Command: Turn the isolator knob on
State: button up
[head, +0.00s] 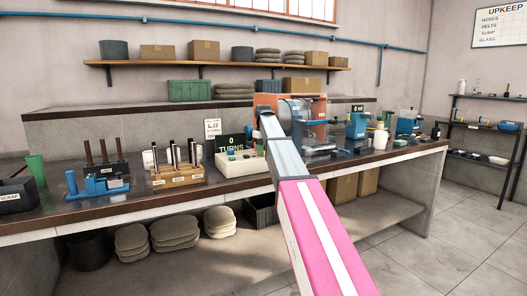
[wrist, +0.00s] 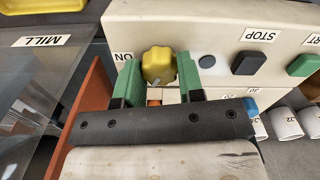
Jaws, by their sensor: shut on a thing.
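The isolator knob (wrist: 158,66) is yellow and lobed, on the front of a cream control box (wrist: 205,28) in the wrist view. An upside-down ON label (wrist: 122,57) is beside it on the left. A small pale mark shows at the knob's lower edge. My gripper (wrist: 159,72) has its green fingers on both sides of the knob and is shut on it. In the head view the control box (head: 238,166) sits on the bench behind my arm. The knob and fingertips cannot be made out there.
A dark STOP button (wrist: 250,62) and a green START button (wrist: 302,65) are right of the knob. White cylinders (wrist: 285,122) stand at lower right. A clear panel labelled MILL (wrist: 42,41) is at left. In the head view, a sample rack (head: 178,174) stands left of the box.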

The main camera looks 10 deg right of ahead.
jog(key=m, duration=1.2)
jog(key=shift+m, duration=0.3)
dwell(0.4)
jog(key=o, duration=0.9)
notch_tip(320, 180, up, 11)
jog(key=shift+f, duration=0.1)
